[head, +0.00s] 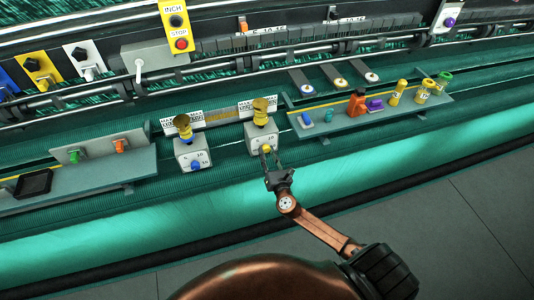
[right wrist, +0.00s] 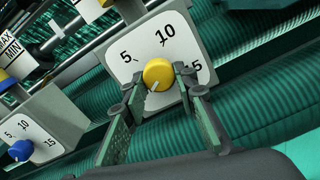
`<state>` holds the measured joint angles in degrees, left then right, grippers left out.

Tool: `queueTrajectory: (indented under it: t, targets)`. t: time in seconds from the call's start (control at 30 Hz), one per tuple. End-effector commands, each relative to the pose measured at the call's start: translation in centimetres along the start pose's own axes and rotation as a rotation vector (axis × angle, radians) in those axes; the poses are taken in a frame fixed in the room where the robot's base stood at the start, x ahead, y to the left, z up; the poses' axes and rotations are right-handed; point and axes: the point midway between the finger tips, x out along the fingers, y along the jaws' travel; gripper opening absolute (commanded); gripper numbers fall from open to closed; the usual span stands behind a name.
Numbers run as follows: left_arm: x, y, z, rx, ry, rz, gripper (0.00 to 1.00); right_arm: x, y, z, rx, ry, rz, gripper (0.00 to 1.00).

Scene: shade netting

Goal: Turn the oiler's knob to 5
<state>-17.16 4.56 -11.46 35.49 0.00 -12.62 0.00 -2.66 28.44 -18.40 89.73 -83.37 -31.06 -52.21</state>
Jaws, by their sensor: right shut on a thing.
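The right-hand oiler (head: 261,134) is a pale box with a yellow cup on top and a white dial face marked 5, 10 and 15. Its yellow knob (right wrist: 158,72) is in the right wrist view, with a white pointer mark on its lower left, below the 5. My right gripper (head: 269,159) reaches up to the dial from below; its fingers (right wrist: 160,76) are shut on the yellow knob, one on each side. A second oiler (head: 192,154) with a blue knob (right wrist: 21,150) stands to the left. My left gripper is not in view.
A shelf (head: 440,108) to the right holds several small coloured parts. Another shelf (head: 128,177) at left holds a black tray (head: 34,184) and two small fittings. An INCH/STOP button box (head: 178,30) is above. Green netting runs below the oilers.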

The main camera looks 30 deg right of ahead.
Motion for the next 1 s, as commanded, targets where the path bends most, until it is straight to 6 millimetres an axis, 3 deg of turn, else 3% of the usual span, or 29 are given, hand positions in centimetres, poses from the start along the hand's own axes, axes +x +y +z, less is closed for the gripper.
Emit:
queueTrajectory:
  t: [0.47,1.0]
  targets:
    - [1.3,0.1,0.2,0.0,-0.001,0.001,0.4,0.0,0.0,-0.2,0.103,0.0,0.0,0.02]
    - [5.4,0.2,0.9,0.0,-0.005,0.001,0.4,-0.1,0.2,-0.3,0.58,0.0,-0.001,0.02]
